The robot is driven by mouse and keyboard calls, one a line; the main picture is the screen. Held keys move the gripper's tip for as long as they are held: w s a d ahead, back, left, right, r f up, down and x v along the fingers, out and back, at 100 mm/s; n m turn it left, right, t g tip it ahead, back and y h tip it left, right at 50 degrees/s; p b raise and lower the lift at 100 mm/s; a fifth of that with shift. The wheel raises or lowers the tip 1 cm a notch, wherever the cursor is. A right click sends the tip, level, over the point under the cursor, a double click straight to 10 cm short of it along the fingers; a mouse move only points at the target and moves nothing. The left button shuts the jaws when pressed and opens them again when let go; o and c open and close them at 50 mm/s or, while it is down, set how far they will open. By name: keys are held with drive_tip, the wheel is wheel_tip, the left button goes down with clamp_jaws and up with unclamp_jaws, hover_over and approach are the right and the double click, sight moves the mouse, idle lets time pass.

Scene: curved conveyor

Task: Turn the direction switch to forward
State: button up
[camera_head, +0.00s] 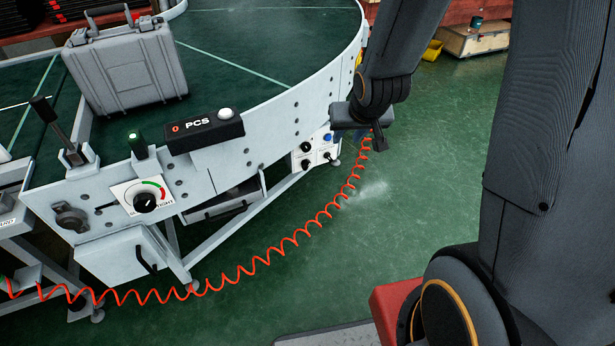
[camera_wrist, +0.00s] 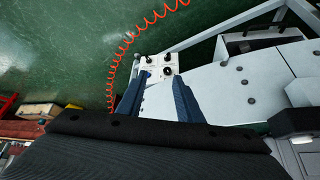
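A small white control panel (camera_head: 314,150) is fixed to the conveyor's side, low near the curve, with black knobs and a blue part. No label on it is readable, so I cannot tell which knob is the direction switch. It also shows in the wrist view (camera_wrist: 146,84), with a black knob (camera_wrist: 168,70) on its face. My gripper (camera_head: 374,143) is beside the panel, to its right in the head view. In the wrist view its two blue fingers (camera_wrist: 159,79) are apart, pointing toward the panel, with nothing between them. Contact with the panel cannot be made out.
The curved conveyor (camera_head: 290,108) carries a grey case (camera_head: 128,68). A PCS box (camera_head: 203,131), a dial (camera_head: 145,202), a rotary knob (camera_head: 72,217) and a lever (camera_head: 52,120) are at its near end. An orange coiled hose (camera_head: 268,255) hangs past the panel. Green floor is open on the right.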

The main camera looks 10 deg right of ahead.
drive_tip(key=w+f+t+y+b, duration=0.1)
drive_tip(key=w+f+t+b, duration=0.2)
drive_tip(key=w+f+b, duration=0.8)
drive_tip(key=w+f+t+y+b, duration=0.1)
drive_tip(key=w+f+t+b, duration=0.2)
drive_tip(key=w+f+b, duration=0.75)
drive_tip(key=m+t+y+b, duration=0.25)
drive_tip(key=t+b, duration=0.25)
drive_tip(key=b, duration=1)
approach(308, 167)
drive_tip(key=w, duration=0.1)
drive_tip(key=b+x, duration=0.3)
drive_tip(key=x, duration=0.4)
drive_tip(key=shift+a+f, duration=0.1)
drive_tip(key=shift+a, duration=0.15)
drive_tip(key=shift+w+a+b, duration=0.15)
drive_tip(key=shift+w+b, duration=0.25)
drive_tip(key=shift+w, duration=0.2)
clamp_jaws()
